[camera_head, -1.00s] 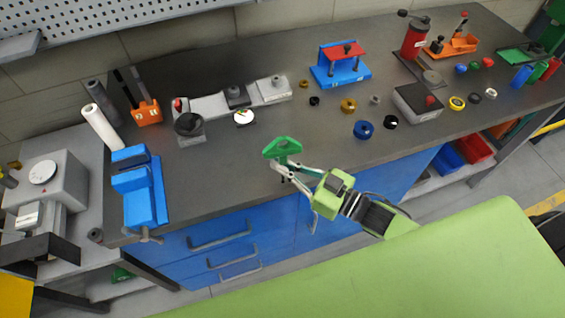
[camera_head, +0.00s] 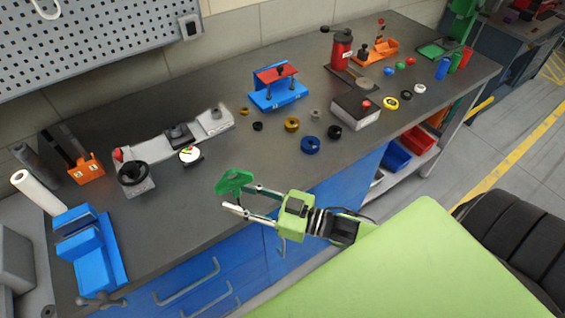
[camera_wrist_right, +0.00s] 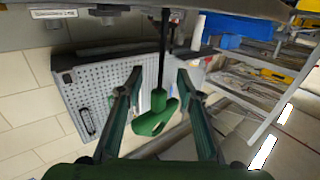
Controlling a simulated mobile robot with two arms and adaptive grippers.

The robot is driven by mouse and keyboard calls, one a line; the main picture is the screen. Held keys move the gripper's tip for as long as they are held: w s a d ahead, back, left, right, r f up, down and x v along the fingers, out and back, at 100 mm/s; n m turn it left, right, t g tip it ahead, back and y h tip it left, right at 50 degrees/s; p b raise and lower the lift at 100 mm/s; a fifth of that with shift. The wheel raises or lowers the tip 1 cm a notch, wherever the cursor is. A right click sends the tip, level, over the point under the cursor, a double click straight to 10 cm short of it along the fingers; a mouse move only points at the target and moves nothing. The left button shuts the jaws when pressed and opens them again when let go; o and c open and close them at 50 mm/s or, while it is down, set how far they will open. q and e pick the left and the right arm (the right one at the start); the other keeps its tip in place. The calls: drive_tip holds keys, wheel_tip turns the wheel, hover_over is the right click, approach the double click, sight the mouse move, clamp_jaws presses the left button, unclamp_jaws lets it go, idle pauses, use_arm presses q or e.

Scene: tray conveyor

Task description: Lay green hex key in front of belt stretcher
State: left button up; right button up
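The green hex key has a green handle (camera_head: 234,182) that shows at the tips of my right gripper (camera_head: 238,197), over the front part of the bench. In the right wrist view the handle (camera_wrist_right: 155,118) sits between the spread fingers (camera_wrist_right: 159,78), with gaps on both sides, and its long black shaft runs up the picture. In the head view the shaft is hidden. My right gripper looks open around the key; I see no clear grip. I cannot tell for sure which device is the belt stretcher; a blue frame with a red plate (camera_head: 277,88) stands at the back. My left gripper is out of view.
A grey device with a handwheel (camera_head: 135,175) and a blue vise (camera_head: 92,255) stand to the left. A blue ring (camera_head: 310,145) and several small rings lie right of centre, beside a grey box (camera_head: 352,115). The bench top (camera_head: 215,215) near the gripper is clear.

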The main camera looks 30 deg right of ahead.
drive_tip(key=b+v, duration=0.2)
drive_tip(key=v, duration=1.1)
drive_tip(key=shift+f+b, duration=0.2)
drive_tip(key=shift+b, duration=0.15)
